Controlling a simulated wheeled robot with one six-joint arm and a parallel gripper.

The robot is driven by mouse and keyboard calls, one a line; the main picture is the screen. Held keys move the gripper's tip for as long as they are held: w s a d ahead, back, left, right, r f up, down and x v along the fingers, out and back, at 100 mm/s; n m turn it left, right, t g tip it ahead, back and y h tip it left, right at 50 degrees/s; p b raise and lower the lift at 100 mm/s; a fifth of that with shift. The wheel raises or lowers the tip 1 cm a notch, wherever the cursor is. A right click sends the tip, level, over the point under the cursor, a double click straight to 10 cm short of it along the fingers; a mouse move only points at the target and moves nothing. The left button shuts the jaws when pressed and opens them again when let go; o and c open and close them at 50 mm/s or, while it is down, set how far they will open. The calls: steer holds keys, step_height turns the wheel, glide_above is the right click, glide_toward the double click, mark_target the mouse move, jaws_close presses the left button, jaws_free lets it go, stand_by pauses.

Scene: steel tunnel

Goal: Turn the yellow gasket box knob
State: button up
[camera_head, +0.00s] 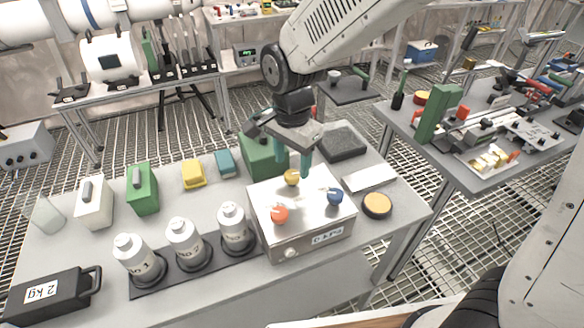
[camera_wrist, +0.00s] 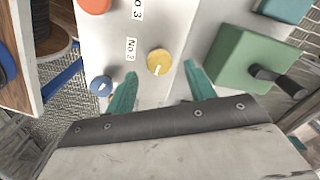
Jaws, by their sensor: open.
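The gasket box (camera_head: 300,236) is a silver metal box on the near table. Its top carries a yellow knob (camera_head: 291,177) at the back, a red knob (camera_head: 279,214) at the left and a blue knob (camera_head: 335,196) at the right. My gripper (camera_head: 294,170) points down over the yellow knob, open, with its teal fingers apart. In the wrist view the yellow knob (camera_wrist: 160,62), with a white mark line, lies between the fingertips (camera_wrist: 160,69). A gap shows on both sides of it. I cannot tell how far the tips are above the box top.
A green box (camera_head: 263,157) stands close behind the gasket box. Several white bottles (camera_head: 184,244) stand on a dark strip to its left. A black 2 kg weight (camera_head: 48,298) sits front left.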

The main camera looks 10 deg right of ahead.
mark_target(292, 179)
steer(key=shift+f, duration=1.45)
steer(key=c, duration=1)
steer(key=shift+n, duration=0.3)
